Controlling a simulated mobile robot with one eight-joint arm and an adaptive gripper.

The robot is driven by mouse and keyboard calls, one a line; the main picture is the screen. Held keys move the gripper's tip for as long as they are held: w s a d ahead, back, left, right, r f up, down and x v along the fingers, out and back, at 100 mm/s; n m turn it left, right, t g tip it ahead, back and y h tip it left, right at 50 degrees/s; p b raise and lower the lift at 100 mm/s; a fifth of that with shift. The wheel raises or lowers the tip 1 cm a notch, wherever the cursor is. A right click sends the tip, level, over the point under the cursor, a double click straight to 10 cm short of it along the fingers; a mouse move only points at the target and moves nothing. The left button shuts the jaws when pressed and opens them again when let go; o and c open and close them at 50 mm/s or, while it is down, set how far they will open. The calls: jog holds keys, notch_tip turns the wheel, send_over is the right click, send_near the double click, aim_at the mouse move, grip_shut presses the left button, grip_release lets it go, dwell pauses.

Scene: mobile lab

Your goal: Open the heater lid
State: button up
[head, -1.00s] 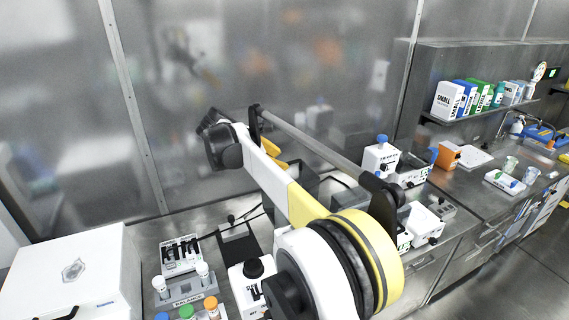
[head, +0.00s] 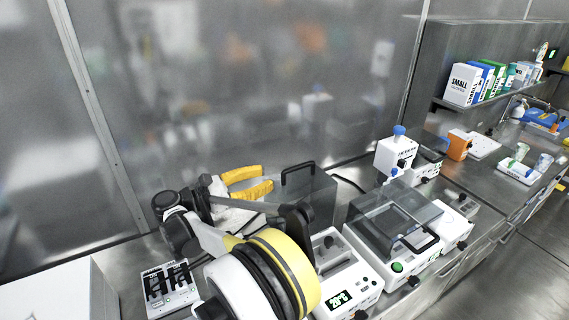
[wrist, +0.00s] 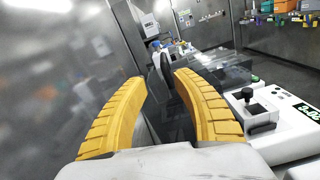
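The heater (head: 345,278) is a white unit with a black knob and a green display that seems to read 20°C. Its clear, dark-tinted lid (head: 318,195) appears raised, standing at the back of the unit with its black handle (head: 298,168) on top. My gripper (head: 267,179) is open and empty, its two yellow fingers pointing right towards the handle, just left of it. In the wrist view the handle (wrist: 165,72) shows beyond and between the fingertips, seemingly untouched. The heater body (wrist: 262,118) is at the right there. My arm hides part of the heater's left side.
Right of the heater stands another white unit with a flat clear cover (head: 395,222). A blue-capped device (head: 396,155) is behind it. A small white rack unit (head: 168,288) and a white box (head: 60,292) are at left. The metal wall (head: 250,90) is close behind my gripper.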

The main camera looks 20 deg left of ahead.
jog(key=b, duration=0.2)
send_near(312, 164)
jog(key=x, duration=0.5)
jog(key=shift+w+a+f, duration=0.15)
jog(key=shift+a+f, duration=0.05)
jog(key=shift+a, duration=0.05)
jog(key=shift+w+d, duration=0.2)
jog(key=shift+w, duration=0.2)
jog(key=shift+c, duration=0.5)
grip_shut()
jog(key=shift+s, duration=0.1)
